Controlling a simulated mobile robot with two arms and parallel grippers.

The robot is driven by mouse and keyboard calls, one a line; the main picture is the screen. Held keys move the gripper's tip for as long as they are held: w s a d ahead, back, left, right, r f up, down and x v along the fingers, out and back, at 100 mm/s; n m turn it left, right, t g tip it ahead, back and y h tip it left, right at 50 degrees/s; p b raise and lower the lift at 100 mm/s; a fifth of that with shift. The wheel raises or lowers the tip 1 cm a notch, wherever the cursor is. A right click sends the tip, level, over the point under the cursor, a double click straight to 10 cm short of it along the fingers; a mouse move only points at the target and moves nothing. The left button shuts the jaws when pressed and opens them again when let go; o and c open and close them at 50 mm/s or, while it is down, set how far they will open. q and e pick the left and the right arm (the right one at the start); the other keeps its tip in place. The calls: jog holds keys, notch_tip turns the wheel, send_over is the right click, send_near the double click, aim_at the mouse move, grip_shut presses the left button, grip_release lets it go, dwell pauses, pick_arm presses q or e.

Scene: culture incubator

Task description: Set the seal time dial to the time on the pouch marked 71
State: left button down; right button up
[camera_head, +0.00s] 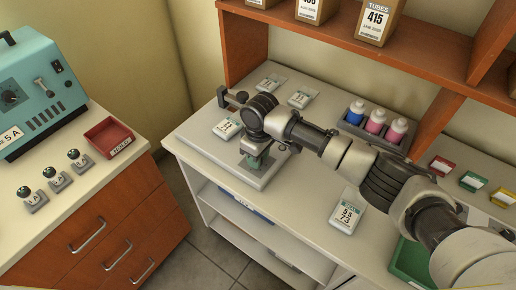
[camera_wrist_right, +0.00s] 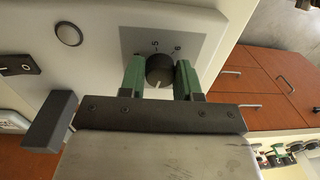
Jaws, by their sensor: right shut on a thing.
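The seal time dial (camera_wrist_right: 159,68) is a black round knob on a grey plate of the white sealer, with a pale pointer line toward the bottom of the picture. My right gripper (camera_wrist_right: 160,78) is shut on the dial, one green finger on each side. In the head view my right gripper (camera_head: 256,161) reaches down at the white sealer (camera_head: 262,182), and my arm hides the dial there. Labelled pouches lie on the bench: a near one (camera_head: 347,214), one by the sealer (camera_head: 227,128) and two behind (camera_head: 271,83) (camera_head: 301,98). Their print is too small to read surely. My left gripper is out of view.
A rack of capped bottles (camera_head: 377,124) stands behind my right arm, under a shelf with boxes (camera_head: 376,22). A green bin (camera_head: 410,262) is at the front right. A teal machine (camera_head: 38,88) and red tray (camera_head: 109,137) stand on the left cabinet.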

jog(key=shift+m, duration=0.3)
jog(key=o, duration=0.9)
jog(key=shift+o, duration=0.2)
notch_tip(320, 180, up, 11)
jog(key=b, duration=0.1)
jog(key=shift+w+d, duration=0.2)
jog(key=shift+f, duration=0.15)
